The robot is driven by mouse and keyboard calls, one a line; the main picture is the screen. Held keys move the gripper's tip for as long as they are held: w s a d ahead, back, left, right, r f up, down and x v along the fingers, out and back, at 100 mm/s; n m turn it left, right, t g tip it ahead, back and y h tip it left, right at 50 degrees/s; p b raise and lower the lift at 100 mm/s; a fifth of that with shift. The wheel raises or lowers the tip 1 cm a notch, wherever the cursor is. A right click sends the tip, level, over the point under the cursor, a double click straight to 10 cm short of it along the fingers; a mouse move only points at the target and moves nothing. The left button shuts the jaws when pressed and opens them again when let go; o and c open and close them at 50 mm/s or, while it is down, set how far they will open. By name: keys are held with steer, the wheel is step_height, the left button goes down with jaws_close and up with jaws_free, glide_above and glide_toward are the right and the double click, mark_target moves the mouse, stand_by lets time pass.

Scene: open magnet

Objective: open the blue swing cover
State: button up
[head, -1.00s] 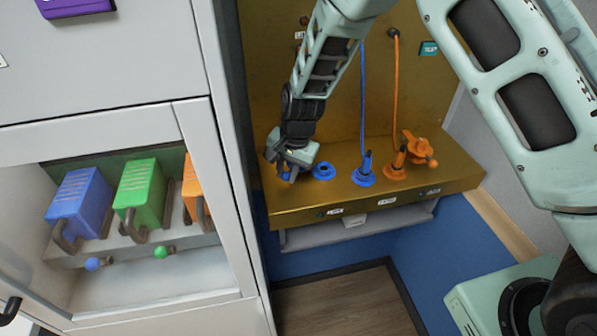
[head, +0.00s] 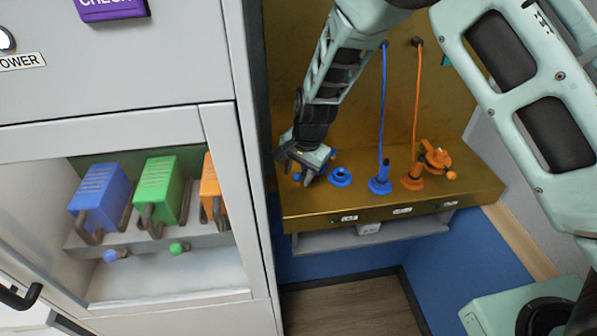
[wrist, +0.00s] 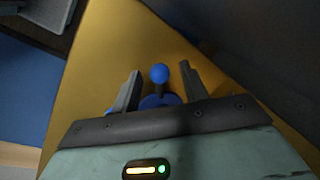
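The blue swing cover's round knob (wrist: 160,73) stands on a dark stem between my fingertips in the wrist view. Below it is a blue round base (wrist: 160,101), partly hidden by my gripper. In the head view the knob (head: 297,177) shows as a small blue spot beside my fingers. My gripper (wrist: 160,67) is open around the knob, with a visible gap on each side. In the head view my gripper (head: 300,175) is low over the left end of the brass shelf. A blue ring (head: 341,177) with a dark centre lies just right of it.
A blue plug (head: 380,181) with a cable, an orange plug (head: 412,180) and an orange cover with a knob (head: 437,161) stand farther right on the brass shelf (head: 330,214). A grey cabinet (head: 222,150) with coloured handled blocks stands close on the left.

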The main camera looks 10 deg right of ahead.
step_height(320, 180, up, 17)
steer(key=s+d+b, duration=0.2)
steer(key=b, duration=0.2)
steer(key=shift+d, duration=0.3)
steer(key=shift+s, duration=0.1)
